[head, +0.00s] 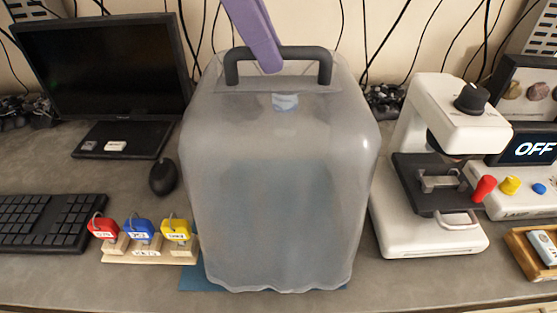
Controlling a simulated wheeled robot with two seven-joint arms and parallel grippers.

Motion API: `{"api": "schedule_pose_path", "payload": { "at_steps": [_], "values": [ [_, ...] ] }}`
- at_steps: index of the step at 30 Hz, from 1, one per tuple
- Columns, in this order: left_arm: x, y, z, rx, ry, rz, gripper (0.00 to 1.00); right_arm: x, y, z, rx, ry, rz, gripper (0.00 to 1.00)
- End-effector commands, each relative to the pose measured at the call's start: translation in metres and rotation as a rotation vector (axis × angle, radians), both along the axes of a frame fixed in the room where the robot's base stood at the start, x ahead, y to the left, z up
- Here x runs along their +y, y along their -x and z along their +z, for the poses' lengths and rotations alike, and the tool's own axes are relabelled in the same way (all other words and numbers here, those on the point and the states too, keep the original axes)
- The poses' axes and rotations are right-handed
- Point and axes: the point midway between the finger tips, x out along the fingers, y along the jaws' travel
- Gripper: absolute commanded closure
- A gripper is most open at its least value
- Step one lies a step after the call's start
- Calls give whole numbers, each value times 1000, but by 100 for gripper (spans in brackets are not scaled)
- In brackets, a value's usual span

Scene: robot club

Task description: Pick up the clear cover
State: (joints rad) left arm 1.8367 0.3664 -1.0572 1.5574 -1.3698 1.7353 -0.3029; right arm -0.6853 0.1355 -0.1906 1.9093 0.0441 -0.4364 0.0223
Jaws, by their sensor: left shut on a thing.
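The clear cover (280,190) is a large, frosted, see-through box with rounded corners in the middle of the head view. A black handle (312,53) arches over its top. My left gripper (273,66), purple, comes down from the top edge and is shut on the handle, left of its middle. The cover is upright, its wavy lower rim close above a blue mat (190,277); I cannot tell whether they touch. What stands inside the cover shows only as a bluish blur. My right gripper is not in view.
Left of the cover are a monitor (100,80), a mouse (163,177), a keyboard (50,222) and red, blue and yellow padlocks (140,231) on a wooden stand. Close on the right is a white machine (425,235), then a box with an OFF display (536,150).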

Motion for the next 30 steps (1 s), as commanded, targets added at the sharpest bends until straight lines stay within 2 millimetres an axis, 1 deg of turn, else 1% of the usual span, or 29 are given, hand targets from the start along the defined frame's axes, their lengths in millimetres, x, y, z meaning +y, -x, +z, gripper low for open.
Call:
{"api": "schedule_pose_path", "payload": {
  "at_steps": [7,10,13,18,21,25,30],
  "values": [
    [0,0,3,-3,4,0,100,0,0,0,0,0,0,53],
    [-1,0,11,-4,4,1,100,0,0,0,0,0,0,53],
    [-1,0,28,-6,5,0,100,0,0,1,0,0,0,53],
    [-1,0,63,-4,5,1,100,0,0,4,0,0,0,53],
    [-1,0,81,-3,5,3,100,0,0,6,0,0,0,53],
    [-1,0,96,-2,3,1,100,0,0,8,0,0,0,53],
    [0,0,102,-1,3,1,100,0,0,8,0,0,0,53]
  ]
}}
